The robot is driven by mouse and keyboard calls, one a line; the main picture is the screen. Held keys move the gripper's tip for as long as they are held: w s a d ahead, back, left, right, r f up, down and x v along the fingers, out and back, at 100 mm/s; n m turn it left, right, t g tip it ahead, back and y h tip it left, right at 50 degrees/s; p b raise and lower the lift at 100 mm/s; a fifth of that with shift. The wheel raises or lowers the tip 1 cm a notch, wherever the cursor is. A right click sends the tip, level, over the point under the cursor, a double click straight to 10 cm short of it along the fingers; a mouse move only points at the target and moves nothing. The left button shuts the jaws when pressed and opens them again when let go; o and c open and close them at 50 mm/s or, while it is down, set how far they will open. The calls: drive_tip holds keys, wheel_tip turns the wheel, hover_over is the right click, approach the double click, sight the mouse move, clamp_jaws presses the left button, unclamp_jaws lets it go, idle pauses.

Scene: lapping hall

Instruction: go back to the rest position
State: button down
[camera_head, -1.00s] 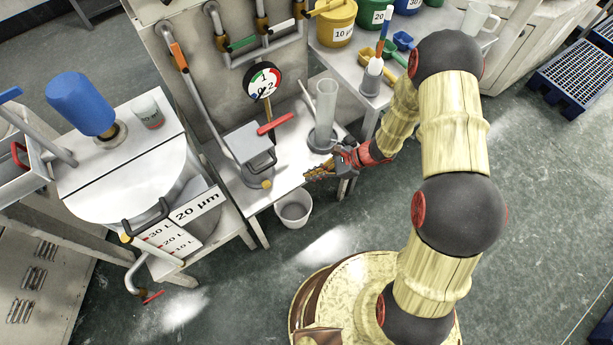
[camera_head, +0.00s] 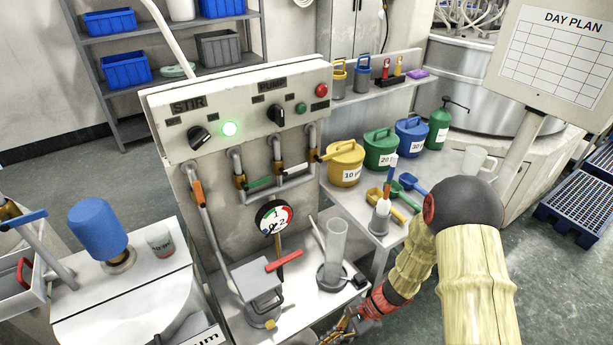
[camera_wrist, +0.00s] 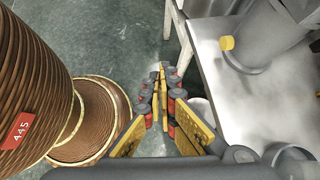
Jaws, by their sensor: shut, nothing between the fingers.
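My gripper (camera_head: 345,328) is at the bottom of the head view, low in front of the bench with the measuring cylinder, and partly cut off by the frame edge. In the wrist view my gripper (camera_wrist: 158,72) points down toward the floor, its fingers together with nothing between them. It hangs apart from the bench edge, which lies to its right in that view.
Yellow (camera_head: 345,163), green (camera_head: 380,149) and blue (camera_head: 411,135) buckets stand behind. Green floor (camera_wrist: 130,40) is open below the fingers.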

drive_tip(key=s+d+r+n+t+h, duration=0.3)
drive_tip(key=d+r+n, duration=0.1)
drive_tip(key=r, duration=0.9)
drive_tip(key=s+d+r+n+t+h, duration=0.2)
drive_tip(key=s+d+r+n+h, duration=0.1)
drive_tip(key=r, duration=1.1)
drive_tip(key=s+d+r+n+t+h, duration=0.2)
drive_tip(key=d+r+n, duration=0.4)
drive_tip(key=r, duration=0.7)
drive_tip(key=shift+s+r+t+h, duration=0.2)
drive_tip(key=shift+s+t+h, duration=0.3)
drive_tip(key=shift+t, duration=0.3)
drive_tip(key=shift+a, duration=0.1)
